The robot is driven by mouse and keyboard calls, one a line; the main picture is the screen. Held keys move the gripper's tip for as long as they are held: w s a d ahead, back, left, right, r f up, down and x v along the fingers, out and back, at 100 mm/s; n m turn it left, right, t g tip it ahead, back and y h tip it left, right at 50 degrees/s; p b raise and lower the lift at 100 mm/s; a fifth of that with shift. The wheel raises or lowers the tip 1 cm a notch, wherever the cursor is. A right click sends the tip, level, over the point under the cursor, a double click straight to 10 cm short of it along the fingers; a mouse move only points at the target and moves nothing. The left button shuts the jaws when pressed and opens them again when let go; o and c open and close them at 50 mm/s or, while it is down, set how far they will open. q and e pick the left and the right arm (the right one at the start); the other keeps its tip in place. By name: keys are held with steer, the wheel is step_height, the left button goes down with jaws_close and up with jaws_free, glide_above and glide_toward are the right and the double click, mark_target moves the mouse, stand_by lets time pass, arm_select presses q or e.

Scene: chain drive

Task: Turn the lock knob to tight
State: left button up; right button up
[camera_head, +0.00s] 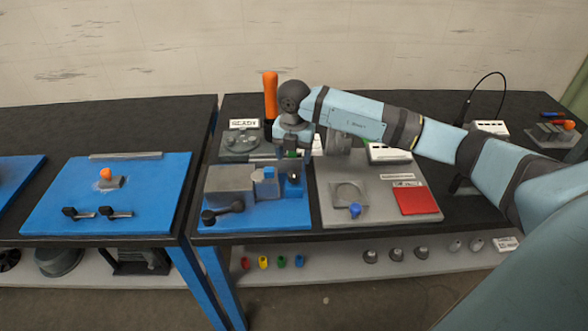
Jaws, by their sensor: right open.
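My right arm comes in from the right. Its gripper (292,172) points down over the right part of a blue base plate (265,218); the fingers are small and dark here, and the jaws are open. A grey block fixture (231,184) with a black-knobbed lever (209,216) stands on this plate, left of the gripper. A small dark and blue post stands right under the fingers; I cannot tell whether they touch it. No lock knob is clearly marked, and my gripper may hide it. My left gripper is not in view.
A grey plate (335,218) with a blue knob (355,211) and a red pad (416,201) lies to the right. An orange upright handle (270,92) stands behind the gripper. Another blue plate (60,205) lies on the left table, across a narrow gap. Small parts line the lower shelf.

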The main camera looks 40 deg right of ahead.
mark_target(294, 173)
step_height(294, 173, up, 7)
steer(key=shift+f, duration=0.15)
stand_by(0.5)
